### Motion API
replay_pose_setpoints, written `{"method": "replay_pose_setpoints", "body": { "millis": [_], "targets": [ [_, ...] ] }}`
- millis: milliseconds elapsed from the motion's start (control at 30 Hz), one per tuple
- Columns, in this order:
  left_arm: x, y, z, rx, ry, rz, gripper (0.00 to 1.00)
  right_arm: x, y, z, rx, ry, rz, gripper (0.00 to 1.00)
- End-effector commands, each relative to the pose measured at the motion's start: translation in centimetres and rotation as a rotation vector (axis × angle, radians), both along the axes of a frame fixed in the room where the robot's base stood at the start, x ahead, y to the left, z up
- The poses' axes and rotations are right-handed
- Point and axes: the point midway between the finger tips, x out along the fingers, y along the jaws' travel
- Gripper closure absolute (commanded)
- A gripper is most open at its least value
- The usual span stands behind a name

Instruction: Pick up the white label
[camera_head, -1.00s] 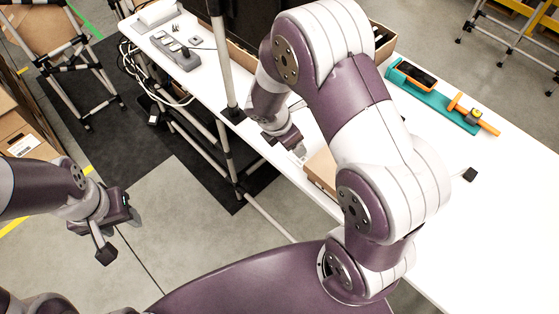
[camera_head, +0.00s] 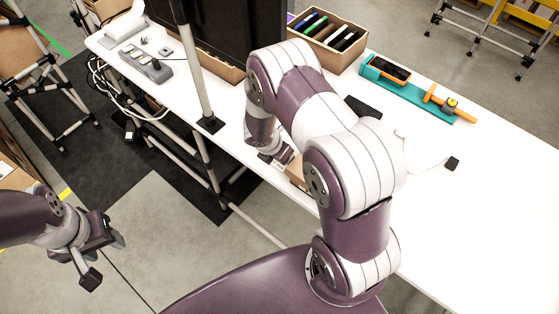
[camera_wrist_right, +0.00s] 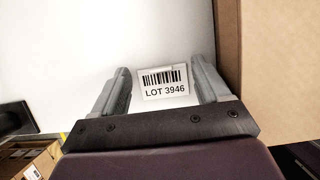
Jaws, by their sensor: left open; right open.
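The white label (camera_wrist_right: 164,84), with a barcode and "LOT 3946", lies between the fingers of my right gripper (camera_wrist_right: 160,68) in the right wrist view. Both fingers are apart, with a gap on each side of the label. In the head view my right gripper (camera_head: 277,158) is low at the table's near edge, and I cannot clearly make out the label there. A brown carton (camera_wrist_right: 280,60) stands just right of the label in the wrist view; in the head view it (camera_head: 296,173) is mostly hidden by my arm. My left gripper (camera_head: 98,250) is open and empty, away from the table.
The white table (camera_head: 450,210) is clear at the front right. A metal post (camera_head: 195,75) rises left of the right arm.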

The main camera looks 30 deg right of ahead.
Motion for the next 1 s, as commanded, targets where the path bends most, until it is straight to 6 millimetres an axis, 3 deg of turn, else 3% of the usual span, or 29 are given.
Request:
{"method": "replay_pose_setpoints", "body": {
  "millis": [133, 233, 267, 667, 933, 1000],
  "targets": [
    [0.0, 0.0, 0.0, 0.0, 0.0, 0.0, 0.5, 0.0, 0.0, 0.0, 0.0, 0.001, 0.0, 0.23],
    [0.0, 0.0, 0.0, 0.0, 0.0, 0.0, 0.5, 0.0, 0.0, 0.0, 0.0, 0.001, 0.0, 0.56],
    [0.0, 0.0, 0.0, 0.0, 0.0, 0.0, 0.5, 0.0, 0.0, 0.0, 0.0, 0.001, 0.0, 0.6],
    [0.0, 0.0, 0.0, 0.0, 0.0, 0.0, 0.5, 0.0, 0.0, 0.3, -0.001, 0.0, -0.001, 0.61],
    [0.0, 0.0, 0.2, 0.0, 0.0, 0.0, 0.5, 0.0, 0.0, 3.8, 0.0, -0.003, -0.002, 0.61],
    [0.0, 0.0, -0.5, 0.0, 0.0, 0.0, 0.5, -0.5, 1.4, 3.3, 0.0, 0.002, 0.005, 0.61]
  ]
}}
